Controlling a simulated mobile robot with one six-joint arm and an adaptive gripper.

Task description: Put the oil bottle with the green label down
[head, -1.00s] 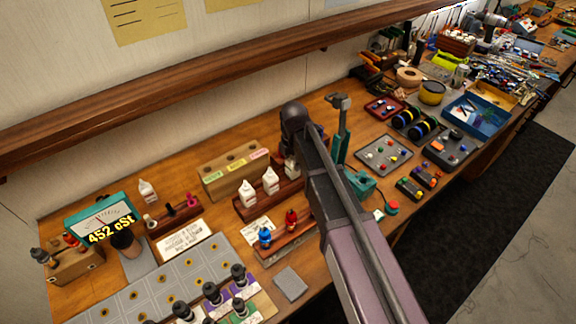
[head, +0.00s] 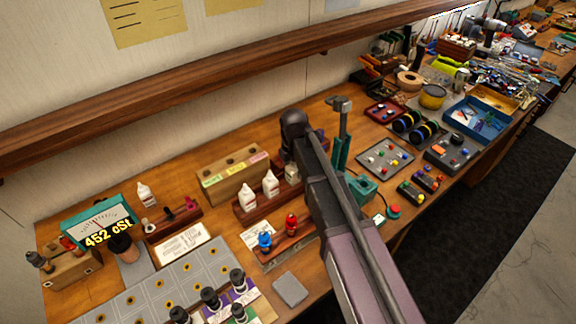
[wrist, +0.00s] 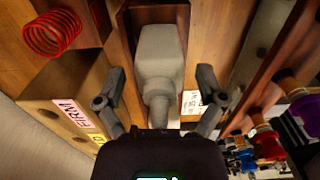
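In the wrist view a pale bottle (wrist: 160,60) stands between the two fingers of my gripper (wrist: 161,75), its narrow nozzle pointing toward the camera. The fingers are spread, with a gap on each side of the bottle. No green label shows on it. In the head view this seems to be the pale bottle (head: 291,173) at the right end of a dark wooden rack (head: 245,215), partly hidden by my arm. My gripper is hidden there. Two white bottles stand left of it in the rack, one at its left (head: 248,197) and one in the middle (head: 270,184).
A wooden block (head: 222,190) with green, yellow and pink labels stands behind the rack. A stand with blue and red droppers (head: 290,228) is in front. A teal meter (head: 85,228) reads 452 cSt. A teal press (head: 343,130) is close right of my arm. A red coil (wrist: 52,33) shows.

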